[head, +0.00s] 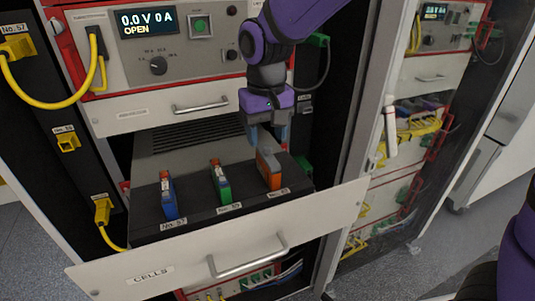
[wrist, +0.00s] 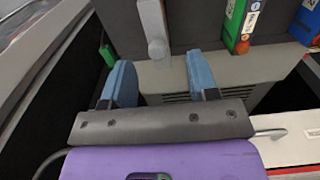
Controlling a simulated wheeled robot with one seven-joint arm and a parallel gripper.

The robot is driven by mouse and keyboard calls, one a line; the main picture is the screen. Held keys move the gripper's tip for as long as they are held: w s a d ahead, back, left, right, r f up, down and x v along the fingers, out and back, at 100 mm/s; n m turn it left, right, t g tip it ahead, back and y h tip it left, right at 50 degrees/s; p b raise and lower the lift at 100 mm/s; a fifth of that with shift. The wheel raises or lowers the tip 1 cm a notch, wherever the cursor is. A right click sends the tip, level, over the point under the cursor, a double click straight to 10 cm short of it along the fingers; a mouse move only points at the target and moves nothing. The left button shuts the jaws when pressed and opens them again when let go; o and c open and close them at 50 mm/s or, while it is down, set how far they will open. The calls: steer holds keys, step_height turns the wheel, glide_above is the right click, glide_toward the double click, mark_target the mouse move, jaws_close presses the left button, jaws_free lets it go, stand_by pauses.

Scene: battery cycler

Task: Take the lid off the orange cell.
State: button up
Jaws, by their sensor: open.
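The orange cell (head: 271,172) stands upright at the right end of the black tray (head: 200,222) in the pulled-out drawer, with a grey part along its left side. My gripper (head: 267,140) is just above its top, fingers pointing down. In the wrist view, my two blue fingers (wrist: 160,82) are apart with nothing clasped. A pale grey narrow piece with a rounded end (wrist: 157,30) lies beyond the gap between them. I cannot tell for sure whether it is the lid. No orange face shows in the wrist view, and my gripper partly covers the cell's top in the head view.
A green cell (head: 222,186) and a blue cell (head: 168,198) stand in the same tray, left of the orange one. The drawer front (head: 150,272) has a metal handle. The instrument panel (head: 160,45) rises behind, and the cabinet post (head: 365,110) is close on the right.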

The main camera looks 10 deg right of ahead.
mark_target(267, 146)
steer(key=shift+d+f, duration=0.1)
steer(key=shift+f, duration=2.3)
steer(key=c, duration=1)
